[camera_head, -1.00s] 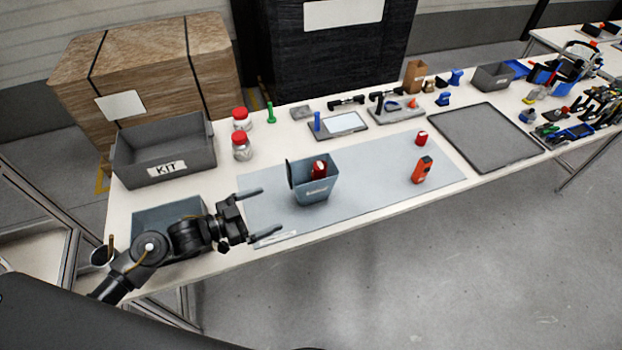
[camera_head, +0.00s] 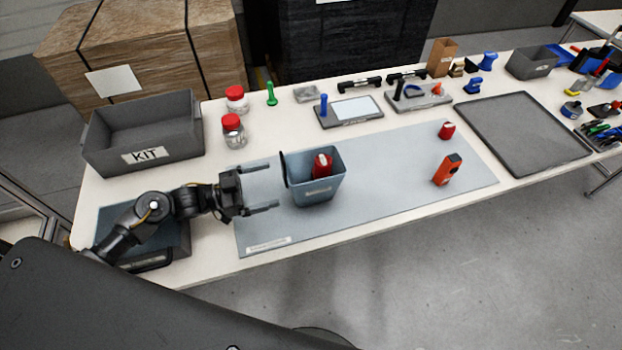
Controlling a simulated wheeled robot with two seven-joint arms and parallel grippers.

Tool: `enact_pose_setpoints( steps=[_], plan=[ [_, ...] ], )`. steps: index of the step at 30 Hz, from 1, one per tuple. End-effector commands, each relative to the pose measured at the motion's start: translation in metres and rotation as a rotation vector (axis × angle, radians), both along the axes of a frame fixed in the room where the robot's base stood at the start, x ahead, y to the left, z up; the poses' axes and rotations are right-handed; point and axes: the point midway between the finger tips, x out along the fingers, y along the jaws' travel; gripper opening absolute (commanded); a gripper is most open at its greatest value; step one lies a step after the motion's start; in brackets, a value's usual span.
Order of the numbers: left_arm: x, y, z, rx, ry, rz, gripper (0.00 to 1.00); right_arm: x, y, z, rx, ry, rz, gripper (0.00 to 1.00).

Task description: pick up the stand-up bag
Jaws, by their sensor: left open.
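A brown upright bag (camera_head: 441,57), the thing that looks most like the stand-up bag, stands at the back right of the table. My left gripper (camera_head: 272,187) is open and empty over the left part of the blue-grey mat (camera_head: 390,172). Its fingers point right, toward a small blue-grey bin (camera_head: 315,192) just beyond the fingertips. A red item (camera_head: 322,165) is inside the bin, its lower part hidden. My left gripper is far from the brown bag, with the mat and several tools between. My right gripper is not seen.
A grey KIT bin (camera_head: 145,135) and two red-lidded jars (camera_head: 233,132) stand at the left. An orange device (camera_head: 447,170) and a small red object (camera_head: 446,131) are on the mat's right. A dark grey tray (camera_head: 522,135) lies further right. The mat's middle is clear.

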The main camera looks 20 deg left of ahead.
Motion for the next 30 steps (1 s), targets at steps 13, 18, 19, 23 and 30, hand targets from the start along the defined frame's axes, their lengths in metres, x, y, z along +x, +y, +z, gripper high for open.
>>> enact_pose_setpoints(
  steps=[13,18,19,23,30],
  plan=[
    [0.029,-0.045,0.002,-0.001,0.002,0.000,1.00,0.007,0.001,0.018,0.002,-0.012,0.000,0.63],
    [0.031,-0.048,0.001,0.000,0.000,0.000,1.00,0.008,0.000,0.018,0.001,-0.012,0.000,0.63],
    [0.032,-0.050,0.002,0.000,0.000,0.000,1.00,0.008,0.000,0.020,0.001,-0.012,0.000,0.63],
    [0.043,-0.063,0.006,-0.002,0.001,0.000,1.00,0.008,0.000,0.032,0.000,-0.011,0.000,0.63],
    [0.059,-0.087,0.002,-0.001,0.000,0.001,1.00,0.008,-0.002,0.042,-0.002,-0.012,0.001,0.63]
  ],
)
